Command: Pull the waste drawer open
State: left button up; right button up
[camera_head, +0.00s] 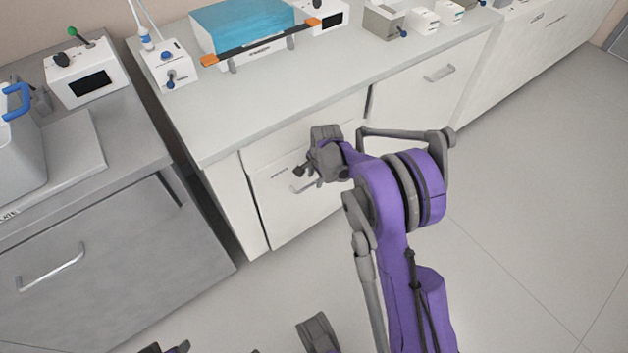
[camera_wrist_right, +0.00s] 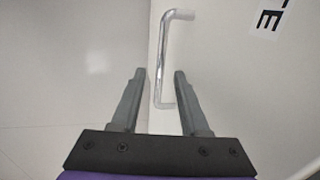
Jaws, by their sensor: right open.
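The waste drawer (camera_head: 283,218) is a white front in the middle cabinet, shut as far as I can see. Its bar handle (camera_head: 297,188) is partly hidden by my right gripper (camera_head: 303,171). In the right wrist view the silver handle (camera_wrist_right: 166,50) stands out from the white drawer front (camera_wrist_right: 225,70), with the letter E of a label at the upper right. My right gripper's fingers (camera_wrist_right: 157,78) are open, and the handle's lower part lies between them in the picture. I cannot tell how deep it sits between them. My left gripper is not clearly seen.
The counter (camera_head: 205,130) above holds a blue-topped device (camera_head: 243,25) and small white boxes. A grey cabinet (camera_head: 100,265) with its own handle stands at the left. A white door with a handle (camera_head: 439,73) is to the right. The floor (camera_head: 530,200) in front is clear.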

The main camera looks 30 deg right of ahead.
jog(key=shift+w+f, duration=0.2)
jog(key=shift+f, duration=0.55)
grip_shut()
dwell(0.9)
